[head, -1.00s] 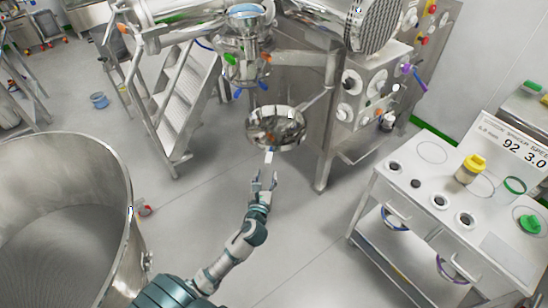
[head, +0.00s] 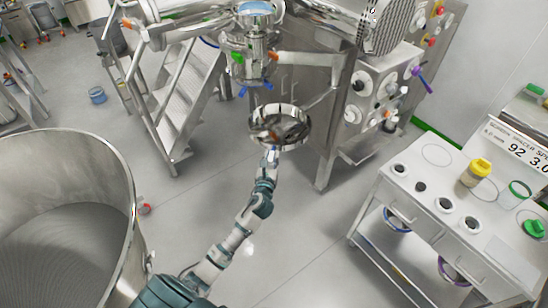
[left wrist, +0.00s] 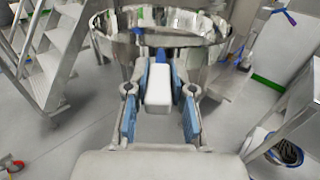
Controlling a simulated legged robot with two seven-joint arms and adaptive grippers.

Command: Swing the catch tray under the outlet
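The catch tray (head: 297,141) is a round, shiny steel pan on a swing arm (head: 322,98) from the machine frame. In the head view it appears below and slightly right of the outlet (head: 250,72), a steel funnel with coloured clamps. In the left wrist view the tray rim (left wrist: 105,42) is straight ahead, and its white handle block (left wrist: 158,92) points toward me. My left gripper (head: 271,157) is at the handle; its blue-padded fingers (left wrist: 160,84) stand on both sides of the block, with narrow gaps showing. My right gripper is out of view.
A large steel bowl (head: 128,190) stands at the left. Steel steps (head: 185,105) are beside the machine. A white cart (head: 440,185) with jars is at the right. A machine leg (head: 322,175) stands right of the tray. The floor around my arm is clear.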

